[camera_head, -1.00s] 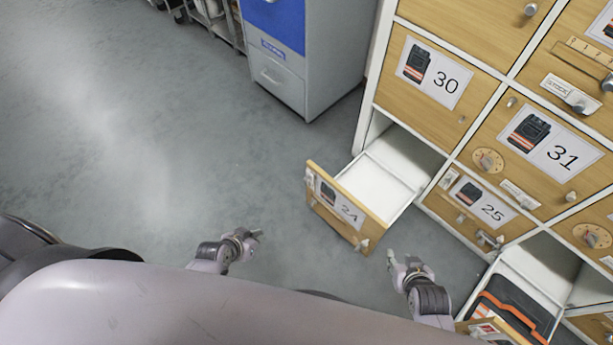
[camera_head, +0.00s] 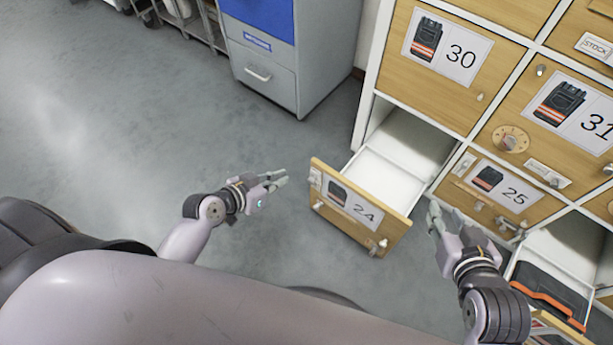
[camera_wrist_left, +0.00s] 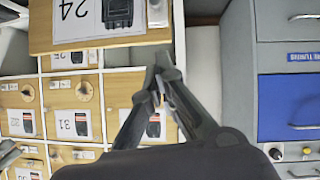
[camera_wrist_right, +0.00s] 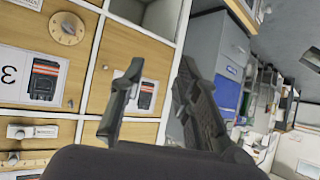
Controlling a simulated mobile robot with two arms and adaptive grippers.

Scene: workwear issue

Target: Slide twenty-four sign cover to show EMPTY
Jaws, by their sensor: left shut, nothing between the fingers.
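Drawer 24 (camera_head: 361,208) is pulled out, with a wooden front, a number label and an empty white inside. A small pale sign piece (camera_head: 315,179) sits at the left end of its front; it also shows in the left wrist view (camera_wrist_left: 157,12). Its wording is too small to read. A small metal fitting (camera_head: 378,246) is at the front's lower right. My left gripper (camera_head: 284,177) is shut and empty, left of the drawer front and apart from it. My right gripper (camera_head: 444,211) is open and empty, right of the drawer front, before drawer 25.
Closed drawer 25 (camera_head: 499,189) and doors 30 (camera_head: 450,55) and 31 (camera_head: 560,108) surround the opening. Another open drawer at lower right holds a dark case with orange trim (camera_head: 548,294). A grey and blue cabinet (camera_head: 268,76) stands behind. The floor at left is clear.

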